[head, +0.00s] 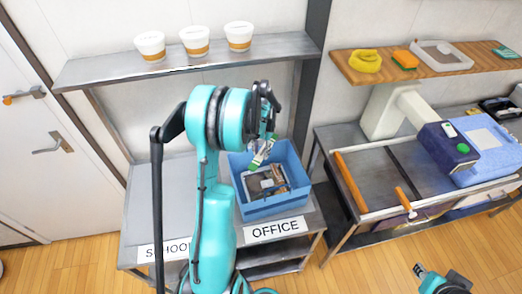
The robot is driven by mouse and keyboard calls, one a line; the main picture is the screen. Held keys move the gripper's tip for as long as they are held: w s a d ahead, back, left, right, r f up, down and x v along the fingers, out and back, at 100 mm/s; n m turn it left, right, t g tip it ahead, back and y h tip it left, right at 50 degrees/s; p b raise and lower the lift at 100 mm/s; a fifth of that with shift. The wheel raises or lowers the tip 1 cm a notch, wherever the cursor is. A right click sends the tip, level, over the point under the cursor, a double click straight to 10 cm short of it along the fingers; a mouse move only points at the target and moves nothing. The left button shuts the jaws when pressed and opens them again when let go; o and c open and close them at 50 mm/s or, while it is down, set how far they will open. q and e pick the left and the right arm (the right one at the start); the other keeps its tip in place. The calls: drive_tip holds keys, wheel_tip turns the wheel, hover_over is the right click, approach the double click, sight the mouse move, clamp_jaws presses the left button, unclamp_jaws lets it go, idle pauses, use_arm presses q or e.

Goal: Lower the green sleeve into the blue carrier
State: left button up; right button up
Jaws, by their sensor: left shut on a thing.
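The blue carrier (284,205) is an open box on the right part of the grey metal table, behind the OFFICE label. It holds a dark tray and brown and grey items that I cannot make out. My left gripper (266,136) is above the carrier's back left part, pointing down, and is shut on the green sleeve (259,156). The sleeve is small, green and whitish, and hangs tilted over the carrier's opening. Its lower end overlaps the carrier's inside in the picture; I cannot tell how high it is.
The SCHOOL label (166,250) marks the left part of the metal table (150,205), which is partly behind my left arm. A shelf (120,69) above holds three white cups (195,41). A side bench (360,172) with a purple-and-white device stands to the right.

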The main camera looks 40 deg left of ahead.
use_arm(q)
drive_tip(key=shift+f+b, duration=5.1)
drive_tip(key=shift+f, duration=1.1)
drive_tip(key=shift+s+f+b, duration=0.1)
drive_tip(key=shift+f+b, duration=0.8)
drive_tip(key=shift+f, duration=0.15)
drive_tip(key=o, duration=0.9)
drive_tip(key=shift+o, duration=0.9)
drive_tip(key=shift+f, duration=0.15)
drive_tip(key=o, duration=0.6)
